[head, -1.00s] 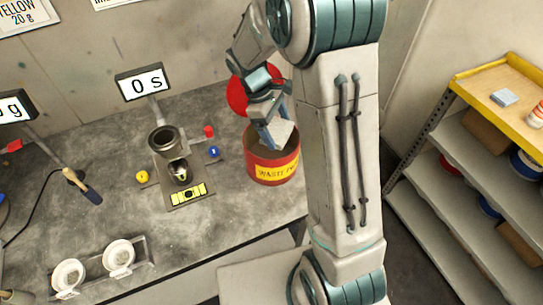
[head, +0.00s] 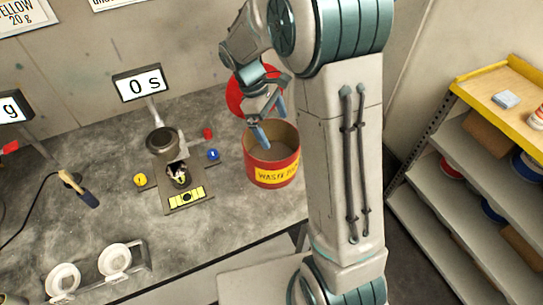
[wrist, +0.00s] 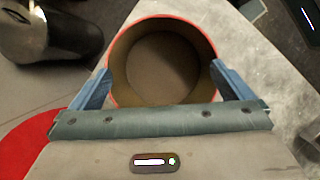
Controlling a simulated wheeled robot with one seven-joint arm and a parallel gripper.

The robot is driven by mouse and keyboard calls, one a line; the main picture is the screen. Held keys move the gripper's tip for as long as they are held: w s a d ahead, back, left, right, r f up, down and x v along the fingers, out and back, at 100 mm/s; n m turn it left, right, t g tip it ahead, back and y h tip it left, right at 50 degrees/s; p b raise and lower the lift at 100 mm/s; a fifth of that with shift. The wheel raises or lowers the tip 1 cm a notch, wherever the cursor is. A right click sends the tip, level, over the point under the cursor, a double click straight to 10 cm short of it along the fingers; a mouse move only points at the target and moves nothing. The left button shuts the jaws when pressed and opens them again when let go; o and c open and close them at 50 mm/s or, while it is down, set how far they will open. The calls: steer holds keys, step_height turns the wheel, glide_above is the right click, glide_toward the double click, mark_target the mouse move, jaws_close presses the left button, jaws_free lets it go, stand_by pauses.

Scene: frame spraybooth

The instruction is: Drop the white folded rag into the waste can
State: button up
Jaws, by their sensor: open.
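The red waste can (head: 272,176), with a yellow label, stands open on the grey bench; its round mouth also shows in the wrist view (wrist: 112,62). My gripper (head: 271,121) is over the can's mouth with its blue fingers spread and nothing between them. In the wrist view my gripper (wrist: 161,88) has one finger at each side of the can's opening. I cannot make out the white folded rag in any current view. The can's inside looks brown, with a round floor, and part of it is hidden in the head view.
The red round lid (head: 238,98) stands behind the can. A yellow-edged shelf (head: 470,84) is at the right, carrying a small pale block (head: 506,99).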

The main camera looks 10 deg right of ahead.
steer(key=b+v, duration=0.1)
steer(key=v, duration=0.9)
steer(key=shift+r, duration=0.3)
steer(key=shift+a, duration=0.1)
steer(key=s+d+m+t+y, duration=0.1)
steer(key=s+m, duration=0.4)
steer(key=s, duration=0.5)
steer(key=s+d+f+m+t+y, duration=0.1)
steer(key=s+m+t, duration=0.4)
steer(key=s, duration=0.5)
steer(key=shift+s+d+f+m+t+y, duration=0.25)
steer(key=shift+d+y, duration=0.55)
steer(key=shift+d, duration=0.45)
steer(key=shift+r, duration=0.1)
